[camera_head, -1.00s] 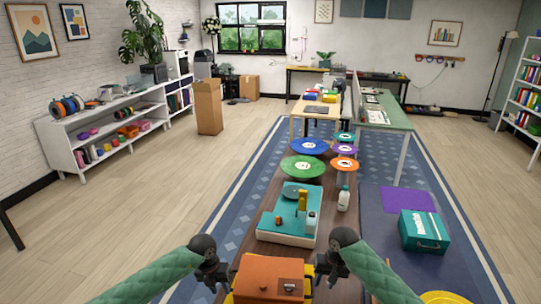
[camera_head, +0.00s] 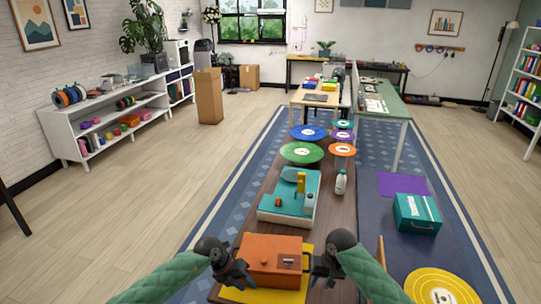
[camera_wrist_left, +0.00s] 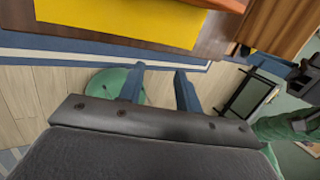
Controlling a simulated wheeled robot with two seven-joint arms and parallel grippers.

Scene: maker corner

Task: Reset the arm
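My left gripper (camera_head: 237,277) is at the left side of the orange box (camera_head: 258,275) in the head view. In the left wrist view its two dark blue fingers (camera_wrist_left: 160,88) stand apart with nothing between them, over floor beside the table. My right gripper (camera_head: 321,272) is at the box's right side; its fingers look apart and empty, though small in the picture. The yellow sheet also shows in the left wrist view (camera_wrist_left: 125,20).
The wooden table (camera_head: 337,240) runs away from me. A turquoise-and-white record player (camera_head: 272,208), white bottle (camera_head: 341,183) and several coloured discs, including a green one (camera_head: 301,153), stand beyond. A teal case (camera_head: 417,213) and yellow disc (camera_head: 440,288) are right.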

